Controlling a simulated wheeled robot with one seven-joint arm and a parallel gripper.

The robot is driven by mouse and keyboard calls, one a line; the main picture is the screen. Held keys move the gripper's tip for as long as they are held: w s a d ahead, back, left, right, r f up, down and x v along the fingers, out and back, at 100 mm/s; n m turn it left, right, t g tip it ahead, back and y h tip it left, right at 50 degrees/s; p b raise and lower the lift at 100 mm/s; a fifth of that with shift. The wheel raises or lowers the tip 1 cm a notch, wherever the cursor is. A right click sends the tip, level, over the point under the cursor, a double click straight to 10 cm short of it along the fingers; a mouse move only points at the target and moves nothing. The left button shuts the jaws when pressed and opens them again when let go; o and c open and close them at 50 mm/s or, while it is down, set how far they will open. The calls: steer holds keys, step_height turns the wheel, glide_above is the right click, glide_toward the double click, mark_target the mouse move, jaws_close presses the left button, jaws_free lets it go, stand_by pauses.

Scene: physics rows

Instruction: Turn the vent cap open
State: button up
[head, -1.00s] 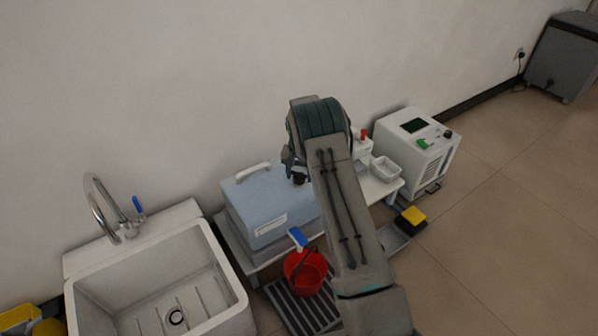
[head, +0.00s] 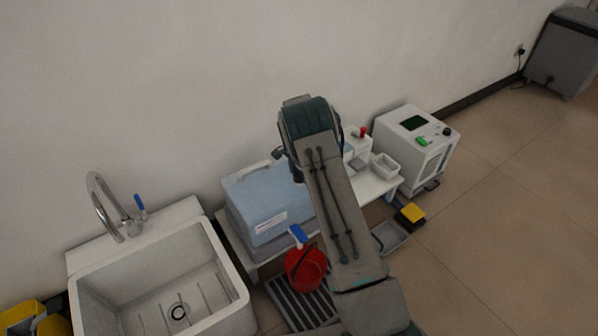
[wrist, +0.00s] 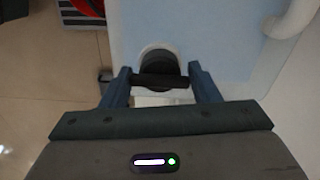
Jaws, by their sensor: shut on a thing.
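The vent cap (wrist: 160,66) is a round black knob with a dark crossbar, set in a pale ring on the light blue lid of a box. The box (head: 255,200) stands on the low white bench in the head view, left of my arm, and its lid also fills the wrist view (wrist: 215,35). My gripper (wrist: 160,78) has its two blue fingers at either end of the crossbar, shut on the cap. In the head view my arm hides most of the gripper and the cap.
A white sink (head: 160,280) with a tap stands at left.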

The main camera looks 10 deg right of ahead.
stand_by(0.4)
steer(key=o, duration=0.6)
steer(key=shift+r, duration=0.1)
step_height(320, 180, up, 14)
steer(key=p, duration=0.3)
steer(key=shift+f, duration=0.2)
